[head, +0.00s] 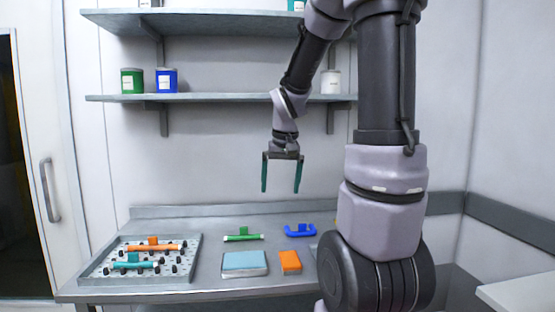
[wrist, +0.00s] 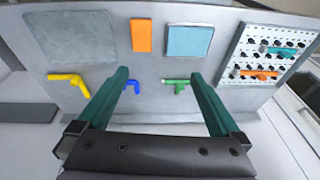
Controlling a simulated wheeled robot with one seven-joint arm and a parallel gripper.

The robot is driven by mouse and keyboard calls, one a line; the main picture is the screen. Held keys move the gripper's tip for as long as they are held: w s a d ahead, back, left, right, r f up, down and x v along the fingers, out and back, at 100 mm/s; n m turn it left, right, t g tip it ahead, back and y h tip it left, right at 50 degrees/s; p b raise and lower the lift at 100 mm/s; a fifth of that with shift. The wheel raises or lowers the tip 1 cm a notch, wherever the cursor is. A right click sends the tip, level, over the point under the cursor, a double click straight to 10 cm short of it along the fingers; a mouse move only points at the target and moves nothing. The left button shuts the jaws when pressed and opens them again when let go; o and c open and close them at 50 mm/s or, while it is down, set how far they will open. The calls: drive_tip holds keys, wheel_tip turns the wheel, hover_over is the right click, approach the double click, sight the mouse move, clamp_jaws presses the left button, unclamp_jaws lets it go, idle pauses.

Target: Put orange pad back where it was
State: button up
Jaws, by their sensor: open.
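The orange pad (head: 290,262) lies flat near the front of the metal table, just right of the light-blue pad (head: 245,262). In the wrist view the orange pad (wrist: 141,35) lies between the light-blue pad (wrist: 190,40) and a bare grey plate (wrist: 70,38). My gripper (head: 283,190) hangs above the table, fingers pointing down, open and empty. In the wrist view my gripper (wrist: 160,78) has its teal fingers spread wide, apart from everything. No marking shows where the orange pad was before.
A pegged tray (head: 187,270) at the left holds orange and teal T-shaped parts. Green (head: 243,235), blue (head: 300,231) and yellow (wrist: 68,82) parts lie behind the pads. Wall shelves (head: 215,98) with cans stand above. My arm hides the table's right part in the head view.

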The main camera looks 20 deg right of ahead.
drive_tip(key=s+a+r+t+y, duration=0.2)
drive_tip(key=s+a+r+t, duration=0.2)
drive_tip(key=s+a+r, duration=0.3)
drive_tip(key=s+r, duration=0.4)
drive_tip(key=s, duration=0.3)
drive_tip(key=shift+a+r, duration=0.2)
